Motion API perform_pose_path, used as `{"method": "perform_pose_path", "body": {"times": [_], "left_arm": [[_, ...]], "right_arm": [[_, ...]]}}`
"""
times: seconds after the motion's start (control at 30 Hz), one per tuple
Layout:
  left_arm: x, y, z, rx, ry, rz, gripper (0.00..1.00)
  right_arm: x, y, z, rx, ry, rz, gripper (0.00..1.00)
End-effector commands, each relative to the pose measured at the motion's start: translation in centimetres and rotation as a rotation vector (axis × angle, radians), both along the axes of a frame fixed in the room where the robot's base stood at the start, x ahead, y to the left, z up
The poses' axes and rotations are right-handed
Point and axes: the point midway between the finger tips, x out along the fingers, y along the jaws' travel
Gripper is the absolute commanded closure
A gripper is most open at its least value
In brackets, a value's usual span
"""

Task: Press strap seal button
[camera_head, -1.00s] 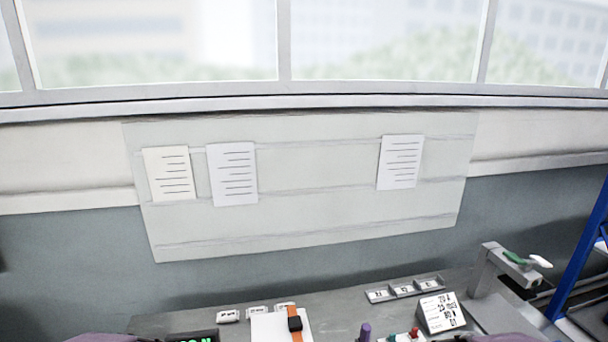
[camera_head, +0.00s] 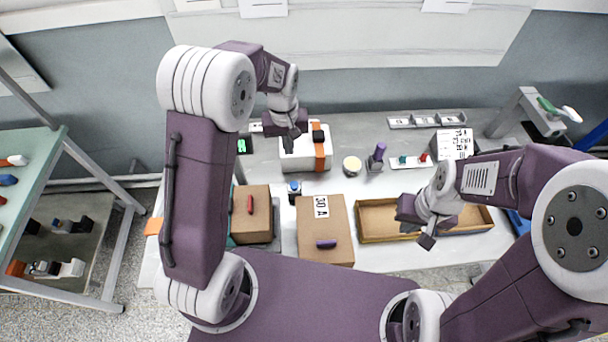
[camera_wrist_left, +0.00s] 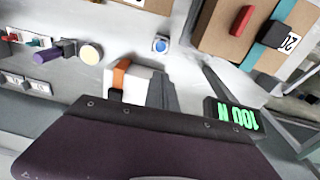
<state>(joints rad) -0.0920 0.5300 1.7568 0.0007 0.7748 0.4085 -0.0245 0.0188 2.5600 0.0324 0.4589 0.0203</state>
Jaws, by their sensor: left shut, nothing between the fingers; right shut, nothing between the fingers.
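A white box (camera_head: 299,158) with an orange strap (camera_head: 320,156) and a black block (camera_head: 318,136) on the strap stands at the table's back. A blue round button (camera_head: 294,187) sits in front of it, also in the left wrist view (camera_wrist_left: 160,45). I cannot tell which is the strap seal button. My left gripper (camera_head: 291,136) is shut and empty over the white box's left part, beside the strap; its fingers (camera_wrist_left: 161,92) partly hide the box in the wrist view. My right gripper (camera_head: 427,241) is shut and empty over the shallow brown tray (camera_head: 376,233).
Two brown cartons (camera_head: 325,215) (camera_head: 252,204) stand at the front. A green-lit display (camera_head: 243,146) is left of the white box, reading 100 N in the wrist view (camera_wrist_left: 234,113). A round cream disc (camera_head: 352,165) and purple-handled tool (camera_head: 377,155) stand to the right.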

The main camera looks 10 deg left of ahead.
Motion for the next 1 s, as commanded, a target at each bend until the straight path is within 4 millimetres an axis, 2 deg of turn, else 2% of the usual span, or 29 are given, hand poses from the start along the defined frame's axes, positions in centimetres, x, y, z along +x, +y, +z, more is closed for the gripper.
{"method": "perform_pose_path", "body": {"times": [0.07, 0.2, 0.53, 0.67, 1.0], "left_arm": [[0.9, -0.7, -1.0, 0.003, 0.024, -0.017, 1.0], [0.2, -1.1, -3.1, 0.009, 0.076, -0.032, 1.0], [0.0, -1.3, -3.3, 0.01, 0.081, -0.037, 1.0], [0.0, -1.3, -4.2, 0.009, 0.083, -0.037, 1.0], [-0.2, -1.2, -11.2, 0.01, 0.086, -0.037, 1.0]], "right_arm": [[0.0, 0.0, 1.0, 0.0, 0.0, 0.0, 1.0], [0.0, 0.0, 1.4, 0.0, 0.0, 0.0, 1.0], [0.0, 0.0, 1.4, 0.0, 0.0, 0.0, 1.0], [0.0, 0.0, 1.7, 0.0, 0.0, 0.0, 1.0], [0.0, 0.0, 3.2, 0.0, 0.0, 0.0, 1.0]]}}
